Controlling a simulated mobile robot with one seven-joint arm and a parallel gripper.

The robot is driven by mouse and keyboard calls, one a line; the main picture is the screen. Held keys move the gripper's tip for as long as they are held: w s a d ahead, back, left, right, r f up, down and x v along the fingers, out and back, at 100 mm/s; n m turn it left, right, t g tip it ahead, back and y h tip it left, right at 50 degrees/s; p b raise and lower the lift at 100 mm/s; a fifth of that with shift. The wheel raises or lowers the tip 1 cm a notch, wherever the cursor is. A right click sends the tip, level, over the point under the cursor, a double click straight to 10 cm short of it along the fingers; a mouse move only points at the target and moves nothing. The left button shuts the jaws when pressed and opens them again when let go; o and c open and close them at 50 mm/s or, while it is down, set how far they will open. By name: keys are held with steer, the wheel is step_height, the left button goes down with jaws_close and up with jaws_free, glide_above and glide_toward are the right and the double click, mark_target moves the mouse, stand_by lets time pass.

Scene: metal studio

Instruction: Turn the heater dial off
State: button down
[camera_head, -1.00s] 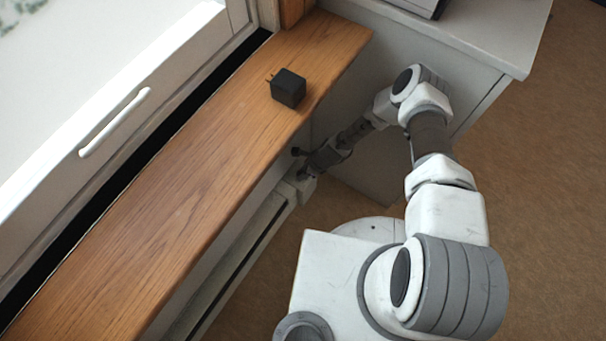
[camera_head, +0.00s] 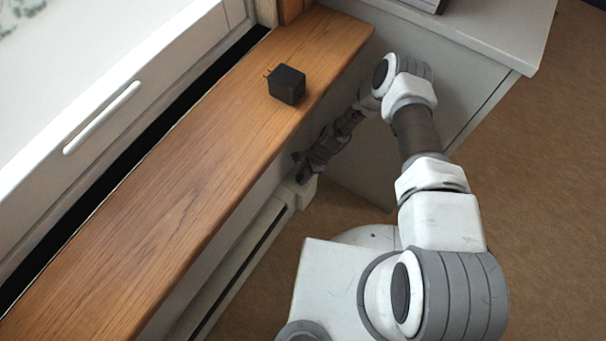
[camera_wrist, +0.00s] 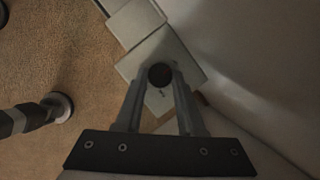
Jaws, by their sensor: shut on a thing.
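The white heater (camera_head: 247,245) runs along the wall under the wooden sill. Its dial is a small dark round knob (camera_wrist: 160,74), which shows between my fingertips in the wrist view, in front of the heater's pale end block (camera_wrist: 160,55). My gripper (camera_wrist: 160,82) is shut on the dial, one finger on each side. In the head view my gripper (camera_head: 303,166) is at the heater's far end, beside the sill's front edge. It is small and dark there, and the dial cannot be told apart from the fingers. Any dial marking is too dim to read.
The wooden sill (camera_head: 180,190) lies just above and left of my gripper, with a black plug-in cube (camera_head: 287,85) on it. A grey-white cabinet (camera_head: 440,60) stands close behind my arm. Carpet (camera_head: 540,200) is clear at the right.

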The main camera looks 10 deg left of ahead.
stand_by(0.3)
steer(key=c, duration=0.5)
jaws_free()
steer(key=p+v, duration=0.6)
steer(key=v, duration=0.6)
steer(key=shift+s, duration=0.1)
